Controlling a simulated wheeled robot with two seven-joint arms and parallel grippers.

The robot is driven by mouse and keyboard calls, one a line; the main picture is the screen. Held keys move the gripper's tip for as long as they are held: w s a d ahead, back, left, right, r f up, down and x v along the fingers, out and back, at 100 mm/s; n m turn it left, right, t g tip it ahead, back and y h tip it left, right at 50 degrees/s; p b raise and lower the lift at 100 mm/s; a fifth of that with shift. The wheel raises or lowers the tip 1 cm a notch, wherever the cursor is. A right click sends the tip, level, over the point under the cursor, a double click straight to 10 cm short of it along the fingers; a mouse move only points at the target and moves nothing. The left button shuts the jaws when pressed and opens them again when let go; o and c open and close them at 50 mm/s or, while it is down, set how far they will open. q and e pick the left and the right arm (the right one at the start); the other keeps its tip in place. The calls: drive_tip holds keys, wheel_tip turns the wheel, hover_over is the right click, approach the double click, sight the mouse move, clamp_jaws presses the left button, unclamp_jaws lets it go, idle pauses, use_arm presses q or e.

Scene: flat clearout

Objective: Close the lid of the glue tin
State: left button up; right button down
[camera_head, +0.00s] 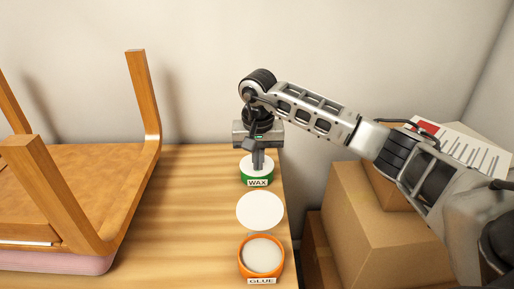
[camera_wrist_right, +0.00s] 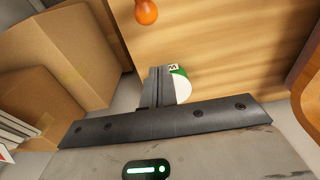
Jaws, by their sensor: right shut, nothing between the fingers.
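The glue tin (camera_head: 261,271) is orange, labelled GLUE, and stands at the front right of the wooden table. Its round white lid (camera_head: 260,210) stands open at the tin's back side, and a pale round surface shows inside the rim. The green wax tin (camera_head: 257,179), labelled WAX, is behind it with a white top; it also shows partly in the right wrist view (camera_wrist_right: 183,88). My right gripper (camera_head: 258,164) is shut and empty, pointing down at the wax tin's top, away from the glue tin. I cannot tell if it touches. My left gripper is out of view.
An upturned wooden stool (camera_head: 80,165) fills the table's left, above a pink container (camera_head: 60,263). Cardboard boxes (camera_head: 375,230) stand beyond the table's right edge. A small orange rounded thing (camera_wrist_right: 146,11) shows in the wrist view. The table between stool and tins is clear.

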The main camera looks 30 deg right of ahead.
sight(260, 206)
drive_tip(key=shift+s+a+f+p, duration=0.5)
drive_tip(key=shift+s+f, duration=0.25)
drive_tip(key=shift+s+a+f+p, duration=0.45)
drive_tip(key=shift+s+a+f, duration=0.05)
drive_tip(key=shift+s+f, duration=0.25)
